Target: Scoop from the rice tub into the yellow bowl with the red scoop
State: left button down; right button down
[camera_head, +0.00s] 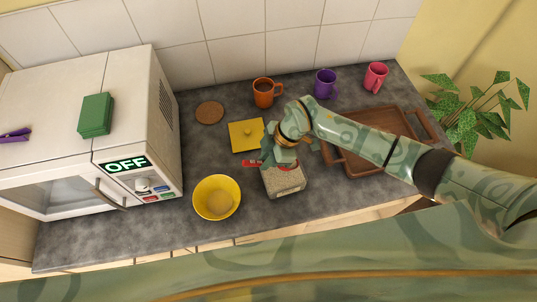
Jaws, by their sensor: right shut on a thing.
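The rice tub (286,187) stands near the front of the grey counter, filled with pale grains. The yellow bowl (203,198) stands to its left, with a pale yellowish mound or round patch in its bottom. My right gripper (276,161) is over the back edge of the tub, pointing down, and is shut on the red scoop (252,163). A red end of the scoop sticks out to the left of the gripper, and a bit of red shows at the tub's back rim. The rest of the scoop is hidden by the gripper. My left gripper is not in view.
A yellow lid or plate (245,137) lies behind the tub. An orange mug (264,94), purple mug (325,84), pink mug (375,77) and round coaster (209,112) are at the back. A wooden tray (354,161) is right, a white microwave (138,100) left.

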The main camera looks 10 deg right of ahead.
jog(key=shift+a+r+h+p, duration=0.6)
jog(key=shift+h+p, duration=0.2)
jog(key=shift+p, duration=0.7)
jog(key=shift+a+r+h+p, duration=0.25)
jog(key=shift+h+p, duration=0.25)
jog(key=shift+p, duration=0.15)
jog(key=shift+a+h+p, duration=0.35)
jog(key=shift+h+p, duration=0.1)
jog(key=shift+h, duration=0.15)
